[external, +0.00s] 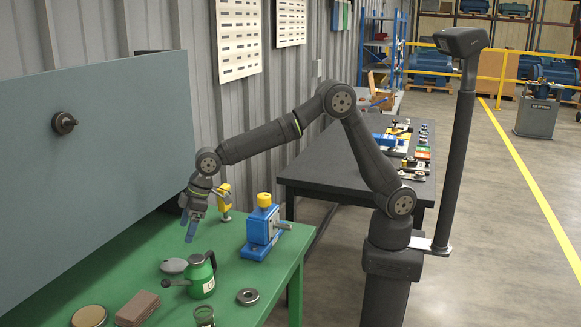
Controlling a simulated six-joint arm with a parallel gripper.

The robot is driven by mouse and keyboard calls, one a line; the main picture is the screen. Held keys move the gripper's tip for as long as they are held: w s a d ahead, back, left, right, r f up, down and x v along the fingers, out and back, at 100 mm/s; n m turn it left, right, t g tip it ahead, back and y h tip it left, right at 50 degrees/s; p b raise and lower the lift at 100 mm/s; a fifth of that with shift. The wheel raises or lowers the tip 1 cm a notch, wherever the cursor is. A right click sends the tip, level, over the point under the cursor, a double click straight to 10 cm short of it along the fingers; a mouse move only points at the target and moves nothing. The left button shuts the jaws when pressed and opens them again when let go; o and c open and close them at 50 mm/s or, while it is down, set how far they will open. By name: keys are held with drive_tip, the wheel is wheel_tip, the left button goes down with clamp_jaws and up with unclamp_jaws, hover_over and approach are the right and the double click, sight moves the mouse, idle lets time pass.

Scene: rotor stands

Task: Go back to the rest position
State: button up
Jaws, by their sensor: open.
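My gripper (189,228) hangs over the green table (235,282), pointing down, with its blue-tipped fingers apart and nothing between them. The arm reaches out to the left from its base beside the table. A green and black can with a spout (203,276) stands on the table below and slightly right of the gripper. A blue block-shaped device with a yellow top (262,228) stands to the right of the gripper. A yellow part (224,197) shows just behind the gripper.
A grey panel with a round knob (64,123) stands along the table's left side. A dark ring (247,297), brown stacked pads (137,308) and a round tin (89,316) lie on the table. A black table (310,172) holds several small items. A camera post (462,140) stands at right.

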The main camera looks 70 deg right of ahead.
sight(178, 260)
drive_tip(key=x, duration=1.2)
drive_tip(key=shift+s, duration=0.1)
wheel_tip(178, 260, up, 3)
drive_tip(key=shift+d+f, duration=0.1)
drive_tip(key=shift+r, duration=0.75)
